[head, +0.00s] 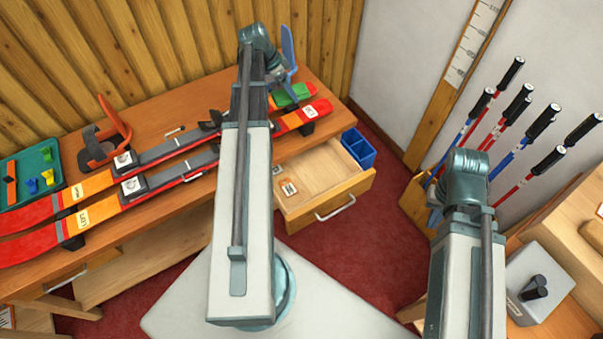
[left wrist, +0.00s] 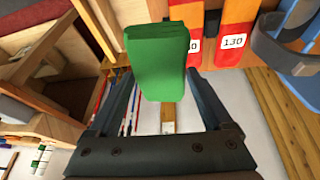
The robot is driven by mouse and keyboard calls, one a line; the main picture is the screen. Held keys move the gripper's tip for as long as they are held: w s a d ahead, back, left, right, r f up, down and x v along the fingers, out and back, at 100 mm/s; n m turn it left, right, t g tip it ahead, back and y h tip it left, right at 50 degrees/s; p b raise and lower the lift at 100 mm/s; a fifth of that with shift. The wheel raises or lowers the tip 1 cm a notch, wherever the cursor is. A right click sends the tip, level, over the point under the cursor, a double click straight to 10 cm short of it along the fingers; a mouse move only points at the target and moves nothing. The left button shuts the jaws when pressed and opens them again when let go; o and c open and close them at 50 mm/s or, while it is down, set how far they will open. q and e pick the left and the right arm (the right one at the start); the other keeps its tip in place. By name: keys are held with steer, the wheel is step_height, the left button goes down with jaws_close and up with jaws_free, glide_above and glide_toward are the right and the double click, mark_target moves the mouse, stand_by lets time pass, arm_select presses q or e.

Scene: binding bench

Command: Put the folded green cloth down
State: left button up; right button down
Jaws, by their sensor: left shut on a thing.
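The folded green cloth (head: 292,95) is at the right end of the bench, beside and over the ski tips in the head view. In the left wrist view the green cloth (left wrist: 157,60) is a thick block between the fingers. My left gripper (head: 287,92) is shut on it; its fingers (left wrist: 160,85) flank the cloth. Whether the cloth touches the bench or skis below is hidden. My right arm shows at lower right in the head view, but its gripper is not seen.
Two red-orange skis (head: 100,205) lie along the wooden bench (head: 165,225). An orange clamp-like piece (head: 105,140) and a green tray (head: 30,178) are at left. An open drawer (head: 325,180) with a blue bin (head: 358,148) juts out. Several poles (head: 505,100) lean at the wall.

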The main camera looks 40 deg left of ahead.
arm_select(q)
step_height(320, 180, down, 11)
steer(key=b, duration=1)
steer(key=n+y+b, duration=0.1)
steer(key=b, duration=0.8)
glide_above(323, 174)
steer(key=s, duration=0.2)
step_height(323, 174, down, 10)
steer(key=shift+t, duration=0.3)
steer(key=f+b, duration=0.9)
steer(key=a+f+b, duration=0.1)
steer(key=f+b, duration=0.3)
steer(key=shift+w+f+b, duration=0.25)
steer(key=shift+b, duration=0.1)
steer(key=shift+d, duration=0.1)
step_height(323, 174, down, 4)
steer(key=b, duration=0.4)
steer(key=shift+f, duration=0.2)
steer(key=shift+f+b, duration=0.2)
steer(key=shift+b, duration=0.2)
steer(key=o, duration=1.1)
